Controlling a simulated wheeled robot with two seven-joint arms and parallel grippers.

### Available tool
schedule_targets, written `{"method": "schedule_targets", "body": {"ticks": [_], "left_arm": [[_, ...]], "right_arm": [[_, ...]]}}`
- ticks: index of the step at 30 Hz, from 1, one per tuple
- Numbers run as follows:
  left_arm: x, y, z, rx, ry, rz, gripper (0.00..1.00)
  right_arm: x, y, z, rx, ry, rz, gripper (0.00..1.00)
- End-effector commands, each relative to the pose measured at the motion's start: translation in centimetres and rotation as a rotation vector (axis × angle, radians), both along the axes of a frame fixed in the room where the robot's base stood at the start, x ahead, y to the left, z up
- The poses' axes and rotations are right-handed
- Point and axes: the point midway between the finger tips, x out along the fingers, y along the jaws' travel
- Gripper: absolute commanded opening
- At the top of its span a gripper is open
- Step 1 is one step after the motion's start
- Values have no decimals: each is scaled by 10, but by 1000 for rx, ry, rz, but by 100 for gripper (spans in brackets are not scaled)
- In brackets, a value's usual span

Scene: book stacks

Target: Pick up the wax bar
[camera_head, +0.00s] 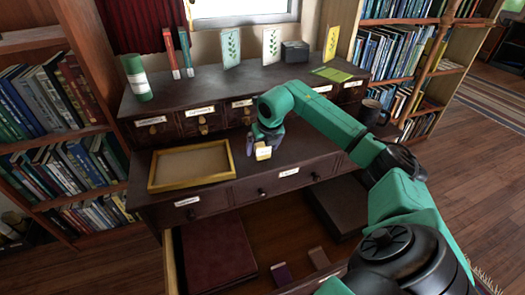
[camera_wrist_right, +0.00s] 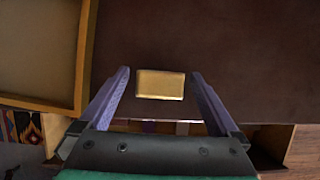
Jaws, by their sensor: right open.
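A small pale yellow block, which looks like the wax bar (camera_head: 263,153), rests on the dark desk top to the right of the wooden tray. It also shows in the right wrist view (camera_wrist_right: 160,84), between the fingers and apart from both. My right gripper (camera_head: 262,146) is open, pointing down at the bar, with one purple finger on each side of it. In the right wrist view the gripper (camera_wrist_right: 160,75) has a clear gap on each side of the bar. My left gripper is not in view.
A shallow wooden tray (camera_head: 223,177) lies left of the bar. Small labelled drawers (camera_head: 205,116) stand behind it. A dark mug (camera_head: 371,112) is at the right. Below, an open drawer holds a dark red book (camera_head: 215,250) and small bars (camera_head: 282,274).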

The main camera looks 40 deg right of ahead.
Motion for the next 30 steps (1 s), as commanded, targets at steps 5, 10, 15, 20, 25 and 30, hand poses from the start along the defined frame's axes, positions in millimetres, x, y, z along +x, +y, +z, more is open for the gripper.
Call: {"method": "schedule_targets", "body": {"ticks": [5,10,15,20,25,30], "left_arm": [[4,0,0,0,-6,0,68],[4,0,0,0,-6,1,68],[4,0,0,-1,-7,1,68],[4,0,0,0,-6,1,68],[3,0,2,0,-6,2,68],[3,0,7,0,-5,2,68]], "right_arm": [[1,0,-3,0,0,1,98],[1,0,-3,0,0,1,48],[1,0,-2,0,-1,0,5],[1,0,-2,1,-1,0,5],[2,0,10,0,-3,0,5],[2,0,51,1,-9,-1,5]]}}
